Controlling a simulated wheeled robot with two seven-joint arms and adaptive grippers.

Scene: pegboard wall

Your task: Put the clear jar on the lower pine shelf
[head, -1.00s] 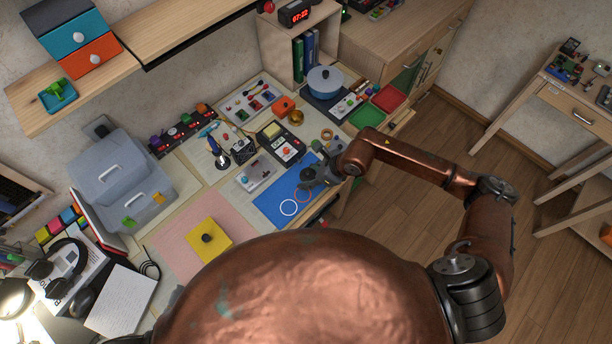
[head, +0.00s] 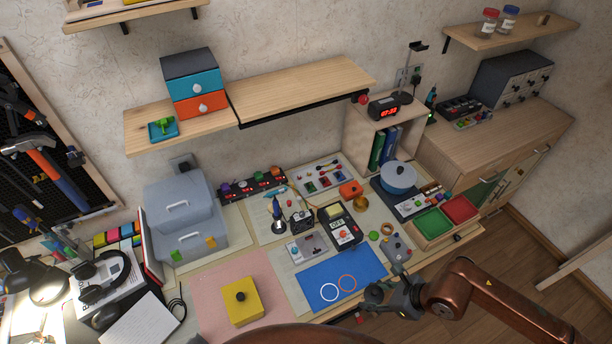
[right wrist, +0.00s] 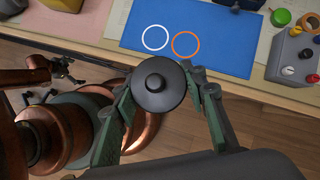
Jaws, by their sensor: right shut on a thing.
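My right gripper (head: 384,300) is past the desk's front edge, at the lower right of the head view. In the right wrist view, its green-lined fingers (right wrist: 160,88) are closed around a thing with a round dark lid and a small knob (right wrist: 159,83). I see this lid from above; the body below it is hidden, so I cannot tell whether it is the clear jar. The lower pine shelf (head: 305,88) is on the wall above the desk, with bare wood on its right part. My left gripper is not in view.
A drawer box (head: 193,85) and teal tray (head: 163,129) occupy the shelf's left part. A dark rail (head: 300,105) runs along its front edge. A clock (head: 388,108) stands right of it. Jars with red and blue lids (head: 487,22) stand on another shelf (head: 510,36).

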